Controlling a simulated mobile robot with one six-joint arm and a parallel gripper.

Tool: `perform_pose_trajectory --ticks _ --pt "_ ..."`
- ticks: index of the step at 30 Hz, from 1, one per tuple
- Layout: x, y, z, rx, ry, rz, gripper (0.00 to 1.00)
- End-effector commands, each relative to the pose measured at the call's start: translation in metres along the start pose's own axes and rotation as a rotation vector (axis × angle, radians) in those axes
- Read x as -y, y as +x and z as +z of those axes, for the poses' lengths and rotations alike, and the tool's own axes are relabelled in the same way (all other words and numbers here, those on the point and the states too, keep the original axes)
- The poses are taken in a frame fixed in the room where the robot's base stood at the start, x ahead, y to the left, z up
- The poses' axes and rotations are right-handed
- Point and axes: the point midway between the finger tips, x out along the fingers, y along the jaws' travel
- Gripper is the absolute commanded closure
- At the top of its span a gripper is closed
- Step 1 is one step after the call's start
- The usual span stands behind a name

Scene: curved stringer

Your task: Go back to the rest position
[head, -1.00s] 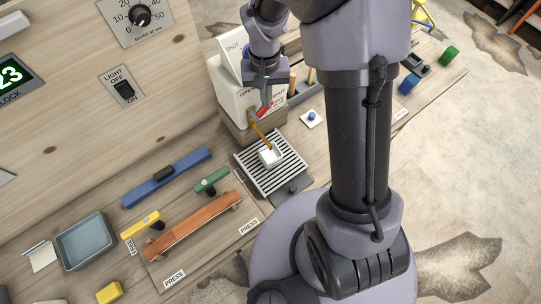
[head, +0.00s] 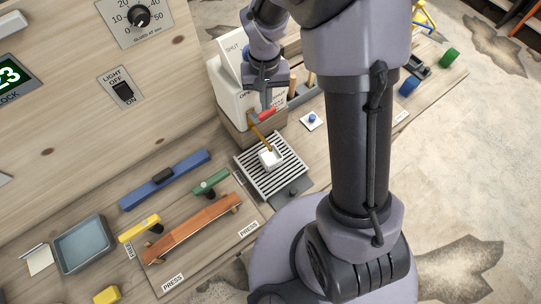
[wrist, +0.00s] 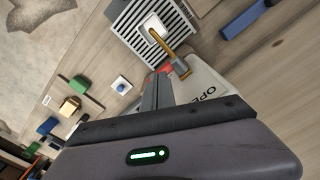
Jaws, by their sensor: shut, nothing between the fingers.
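My gripper (head: 267,100) is shut and empty. In the head view it hangs in front of the white dispenser box (head: 230,95), beside a red-tipped lever (head: 266,115). In the wrist view the shut fingers (wrist: 158,92) point towards the same red part and the brass spout (wrist: 168,50); I cannot tell whether they touch it. A small white cup (head: 269,157) stands on the slatted grate (head: 287,172) at the end of the spout. It also shows in the wrist view (wrist: 152,27).
A blue clamp bar (head: 165,179), a green-handled piece (head: 211,182) and a curved orange wooden piece (head: 190,230) lie left of the grate. A blue button (head: 312,119) is right of the dispenser. The wall panel (head: 70,90) rises at the left.

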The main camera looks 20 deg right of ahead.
Motion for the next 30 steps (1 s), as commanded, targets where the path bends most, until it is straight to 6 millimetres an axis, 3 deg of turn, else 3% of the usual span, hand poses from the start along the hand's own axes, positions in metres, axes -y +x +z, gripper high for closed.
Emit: perform_pose_trajectory --ticks 2,14,17,20,22,27,30 --pt "0.000 -0.010 0.000 0.000 0.000 0.000 1.00" --pt "0.000 -0.008 0.001 -0.006 0.002 -0.003 1.00" --pt "0.001 -0.017 0.012 -0.062 0.024 -0.030 1.00" --pt "0.001 -0.032 0.049 -0.166 0.070 -0.092 1.00" --pt "0.000 -0.035 0.085 -0.239 0.101 -0.145 1.00" --pt "-0.002 -0.022 0.161 -0.382 0.149 -0.259 1.00" --pt "-0.002 -0.013 0.185 -0.426 0.161 -0.299 1.00"
